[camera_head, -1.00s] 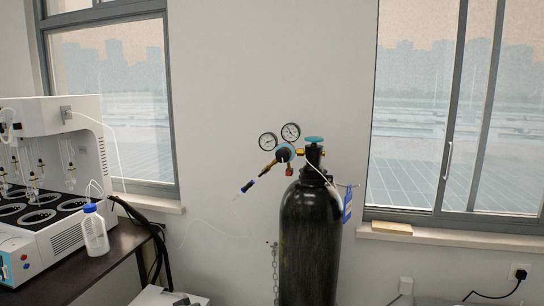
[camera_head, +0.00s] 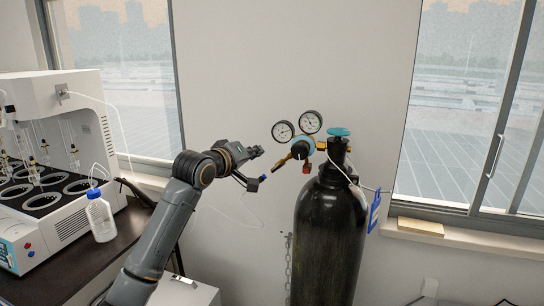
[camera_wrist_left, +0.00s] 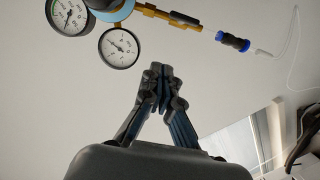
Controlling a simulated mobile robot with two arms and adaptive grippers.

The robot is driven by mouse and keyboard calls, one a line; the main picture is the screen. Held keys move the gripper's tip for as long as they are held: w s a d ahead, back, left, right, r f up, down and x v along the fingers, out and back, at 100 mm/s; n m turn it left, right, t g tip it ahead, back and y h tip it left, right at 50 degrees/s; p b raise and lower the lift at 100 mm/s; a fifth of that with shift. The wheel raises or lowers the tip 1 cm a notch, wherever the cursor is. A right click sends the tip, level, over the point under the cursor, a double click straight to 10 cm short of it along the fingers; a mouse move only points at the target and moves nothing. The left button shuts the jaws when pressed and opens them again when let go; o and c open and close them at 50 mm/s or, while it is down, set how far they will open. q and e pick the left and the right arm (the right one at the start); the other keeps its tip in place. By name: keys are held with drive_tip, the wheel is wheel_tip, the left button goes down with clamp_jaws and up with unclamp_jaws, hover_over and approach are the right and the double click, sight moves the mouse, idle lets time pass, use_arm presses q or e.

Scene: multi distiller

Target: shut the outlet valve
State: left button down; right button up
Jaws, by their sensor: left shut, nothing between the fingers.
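A brass regulator with a light-blue front (camera_head: 302,149) sits at the top of a black gas cylinder (camera_head: 330,235). Its brass outlet stem (camera_head: 283,161) runs down to the left and ends in a blue-and-black fitting (camera_head: 263,178), which also shows in the wrist view (camera_wrist_left: 232,41). A red part (camera_head: 306,167) hangs below the regulator. A teal handwheel (camera_head: 339,132) tops the cylinder. No label shows which part is the outlet valve. My left gripper (camera_head: 258,151) is shut and empty, left of the regulator; its fingertips (camera_wrist_left: 162,72) look apart from the stem. My right gripper is out of view.
Two round gauges (camera_head: 283,131) (camera_head: 311,122) stand above the regulator. A thin tube (camera_head: 232,216) trails from the fitting. A distiller (camera_head: 75,88) and a blue-capped bottle (camera_head: 100,217) stand on the dark table at left. A chain (camera_head: 289,262) hangs beside the cylinder.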

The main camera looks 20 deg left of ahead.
sight(277, 167)
use_arm(q)
drive_tip(key=w+d+f+p, duration=0.2)
drive_tip(key=w+d+f, duration=0.1)
drive_tip(key=shift+w+d+f, duration=0.25)
drive_tip(key=shift+w+f, duration=0.1)
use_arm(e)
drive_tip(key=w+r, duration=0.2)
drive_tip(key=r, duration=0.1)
use_arm(q)
drive_tip(key=shift+w+p, duration=0.1)
drive_tip(key=shift+p, duration=0.25)
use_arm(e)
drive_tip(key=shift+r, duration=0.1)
